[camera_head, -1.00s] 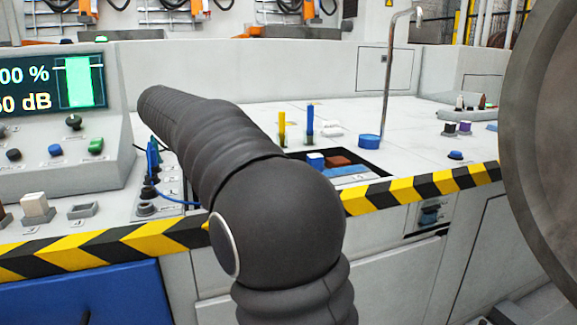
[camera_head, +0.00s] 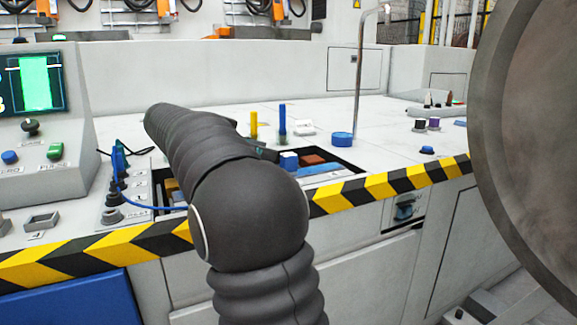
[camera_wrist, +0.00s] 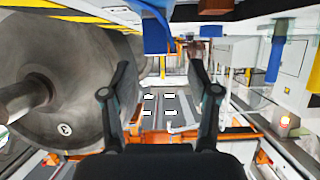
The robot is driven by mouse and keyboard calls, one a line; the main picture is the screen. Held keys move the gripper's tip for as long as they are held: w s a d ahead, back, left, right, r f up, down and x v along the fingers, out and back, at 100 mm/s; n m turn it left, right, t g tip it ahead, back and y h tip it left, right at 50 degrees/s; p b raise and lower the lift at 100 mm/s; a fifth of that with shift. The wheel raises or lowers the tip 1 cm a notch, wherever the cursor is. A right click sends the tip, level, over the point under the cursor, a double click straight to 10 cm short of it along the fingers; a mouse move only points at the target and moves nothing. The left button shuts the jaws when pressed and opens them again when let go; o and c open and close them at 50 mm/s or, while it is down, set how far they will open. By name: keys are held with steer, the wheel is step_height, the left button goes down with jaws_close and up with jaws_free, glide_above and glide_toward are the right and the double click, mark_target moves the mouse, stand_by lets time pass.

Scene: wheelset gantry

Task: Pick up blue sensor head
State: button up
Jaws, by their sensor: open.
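Several blue things could be the blue sensor head, and I cannot tell which is. A blue block (camera_head: 289,161) sits in the recessed tray in the bench, beside a red-brown block. A small blue knob-like piece (camera_head: 427,150) lies on the bench top farther right. In the wrist view a blue block (camera_wrist: 156,33) shows at the top, above and between the fingers. My gripper (camera_wrist: 162,72) is open, with nothing between its fingertips. In the head view it is mostly hidden behind my arm, close to the tray.
A yellow upright (camera_head: 253,125) and a blue upright (camera_head: 282,120) stand behind the tray. A large wheel (camera_head: 530,120) fills the right edge. A blue cable curves left of my arm.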

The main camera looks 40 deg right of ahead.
steer(key=x, duration=0.5)
steer(key=shift+s+r, duration=0.3)
jaws_close()
